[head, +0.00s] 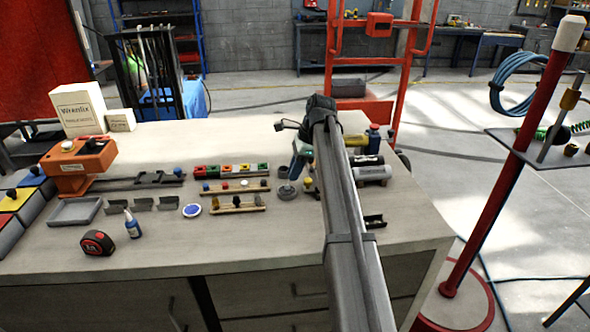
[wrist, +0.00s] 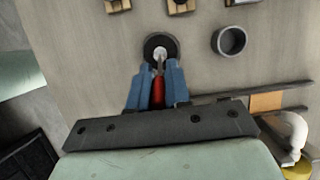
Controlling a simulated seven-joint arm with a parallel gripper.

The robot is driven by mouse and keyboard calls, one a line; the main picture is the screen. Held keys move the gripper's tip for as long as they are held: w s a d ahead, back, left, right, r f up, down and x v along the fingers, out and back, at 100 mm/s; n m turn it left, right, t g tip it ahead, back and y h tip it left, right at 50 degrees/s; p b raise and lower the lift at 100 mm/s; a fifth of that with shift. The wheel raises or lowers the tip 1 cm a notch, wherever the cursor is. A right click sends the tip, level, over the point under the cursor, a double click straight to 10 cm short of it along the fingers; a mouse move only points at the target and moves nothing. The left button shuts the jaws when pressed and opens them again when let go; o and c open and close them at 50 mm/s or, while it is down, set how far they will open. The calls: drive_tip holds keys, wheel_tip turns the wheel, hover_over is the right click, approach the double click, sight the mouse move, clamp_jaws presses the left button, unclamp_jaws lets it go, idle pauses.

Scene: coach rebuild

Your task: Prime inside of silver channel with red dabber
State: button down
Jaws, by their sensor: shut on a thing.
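My gripper (head: 297,168) is over the right part of the bench, mostly hidden behind my arm. In the wrist view its blue fingers (wrist: 160,75) are shut on a slim red dabber (wrist: 158,92). The dabber points at a round black holder (wrist: 152,42) with a pale centre; I cannot tell whether it still sits in it. The holder also shows below the gripper in the head view (head: 287,192). Small grey channel pieces stand at the bench's left centre: one (head: 117,206), a second (head: 143,204) and a third (head: 169,202). I cannot tell which is the silver channel.
An open grey cup (wrist: 230,40) stands beside the holder. Wooden racks (head: 237,208) lie left of the gripper, and bottles (head: 372,172) to its right. A grey tray (head: 75,211), tape measure (head: 97,243) and blue bottle (head: 132,224) are at left. The front middle of the bench is clear.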

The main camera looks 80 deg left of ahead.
idle(0.4)
drive_tip(key=shift+r, duration=3.5)
drive_tip(key=shift+w, duration=0.15)
